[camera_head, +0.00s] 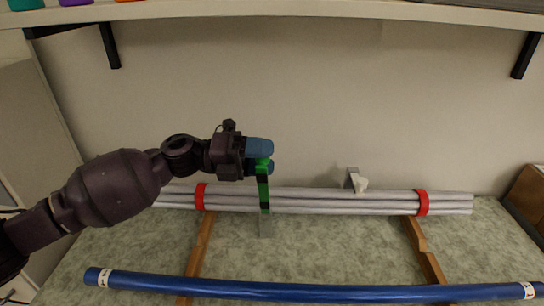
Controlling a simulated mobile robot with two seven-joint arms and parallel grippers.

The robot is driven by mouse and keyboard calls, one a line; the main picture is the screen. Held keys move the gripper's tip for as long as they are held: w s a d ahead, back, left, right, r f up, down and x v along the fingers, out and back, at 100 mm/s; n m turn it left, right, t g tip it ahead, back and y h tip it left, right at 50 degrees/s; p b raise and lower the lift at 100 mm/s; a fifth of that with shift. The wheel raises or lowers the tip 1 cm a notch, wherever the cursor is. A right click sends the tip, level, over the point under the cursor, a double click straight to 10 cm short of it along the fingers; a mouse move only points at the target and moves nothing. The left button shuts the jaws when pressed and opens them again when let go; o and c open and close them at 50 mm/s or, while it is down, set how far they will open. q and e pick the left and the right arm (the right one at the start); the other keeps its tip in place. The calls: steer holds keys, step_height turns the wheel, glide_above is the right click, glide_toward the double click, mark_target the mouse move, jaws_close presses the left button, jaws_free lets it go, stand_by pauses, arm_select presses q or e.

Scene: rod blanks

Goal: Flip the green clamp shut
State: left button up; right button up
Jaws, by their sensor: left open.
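The green clamp (264,189) is a narrow upright strip in front of the bundle of grey-white rods (330,201), left of the bundle's middle. A grey-green base shows below it. My left gripper (267,158), with blue fingertips, is at the clamp's upper end, above the bundle. Its fingers are open, one above the other, and the green top overlaps them in the picture. I cannot tell whether they touch it. My right gripper is not in view.
Red bands (422,203) wrap the bundle near both ends. Wooden supports (428,257) lie beneath. A grey bracket (352,177) with a white piece stands behind the bundle. A long blue rod (320,292) lies in front. A shelf (300,9) hangs above.

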arm_select(q)
steer(key=shift+d, duration=0.95)
jaws_close()
